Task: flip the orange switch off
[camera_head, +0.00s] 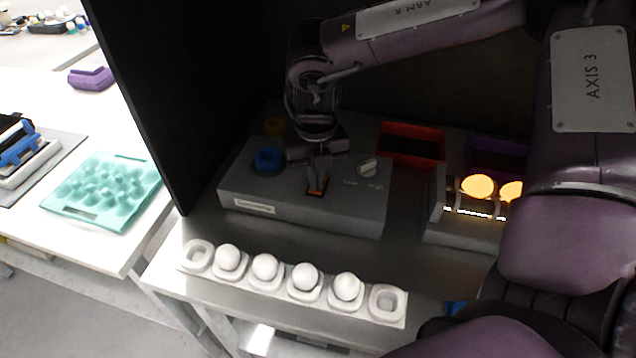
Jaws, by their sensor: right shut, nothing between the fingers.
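The orange switch (317,190) sits on the top of a grey control box (300,214), near its front edge. My right gripper (319,177) is shut and empty, pointing down at the switch. Its fingertips are at or just above the switch and hide part of it, so I cannot tell whether they touch or which way the switch is tipped. My left gripper is not in view.
On the box are a blue round part (268,160) and a light knob (367,168). A white egg rack (337,306) with several eggs stands in front. A red bin (411,130) and glowing lamps (477,187) are at right. A dark panel (150,90) stands left.

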